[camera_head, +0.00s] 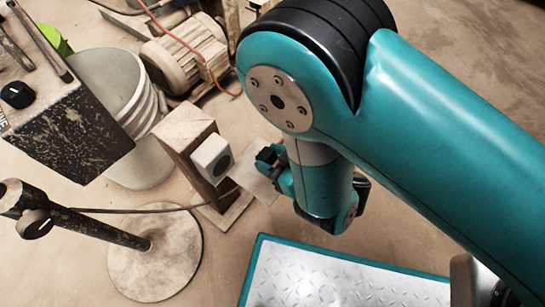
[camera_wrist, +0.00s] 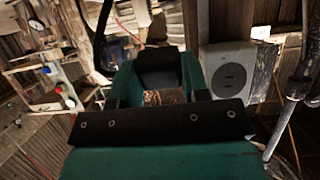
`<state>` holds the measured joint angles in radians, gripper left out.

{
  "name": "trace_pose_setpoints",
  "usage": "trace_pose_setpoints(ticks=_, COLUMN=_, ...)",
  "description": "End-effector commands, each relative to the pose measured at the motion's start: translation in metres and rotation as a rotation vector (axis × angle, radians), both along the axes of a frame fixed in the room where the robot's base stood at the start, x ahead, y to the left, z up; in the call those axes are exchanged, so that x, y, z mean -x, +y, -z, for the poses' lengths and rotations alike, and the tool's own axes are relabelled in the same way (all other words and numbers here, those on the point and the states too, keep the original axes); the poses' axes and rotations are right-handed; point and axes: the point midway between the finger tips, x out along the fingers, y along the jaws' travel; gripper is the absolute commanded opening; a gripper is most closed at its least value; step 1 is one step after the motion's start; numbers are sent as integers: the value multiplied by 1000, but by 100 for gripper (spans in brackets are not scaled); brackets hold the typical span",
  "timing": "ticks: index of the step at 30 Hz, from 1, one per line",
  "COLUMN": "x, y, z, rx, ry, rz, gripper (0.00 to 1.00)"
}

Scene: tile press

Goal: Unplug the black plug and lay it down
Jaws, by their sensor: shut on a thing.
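The black plug (camera_wrist: 160,58) is between the teal fingers of my gripper (camera_wrist: 158,75) in the wrist view. My gripper (camera_head: 272,168) is shut on it; in the head view the plug shows only as a small dark shape (camera_head: 267,155) at the fingertips. The white socket box (camera_head: 212,158) is on a wooden post, left of my gripper and apart from it. Its round grey face is bare, and its holes show in the wrist view, where the socket box (camera_wrist: 230,76) is right of the fingers. Most of the plug's cord is hidden.
A round-footed stand (camera_head: 155,252) is at lower left, with a cable running towards the post. A white bucket (camera_head: 105,80) and a motor (camera_head: 187,55) stand behind. A teal-edged metal plate (camera_head: 330,280) lies at the front. Floor shows between post and plate.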

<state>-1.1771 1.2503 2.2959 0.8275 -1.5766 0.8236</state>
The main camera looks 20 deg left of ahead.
Motion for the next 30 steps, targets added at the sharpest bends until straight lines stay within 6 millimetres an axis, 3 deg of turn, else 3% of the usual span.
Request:
trace_pose_setpoints(ticks=18, x=-1, y=-1, z=44, rx=-1, ry=1, rz=4, gripper=4)
trace_pose_setpoints(ticks=30, x=-1, y=0, z=48, rx=-1, ry=1, rz=4, gripper=4)
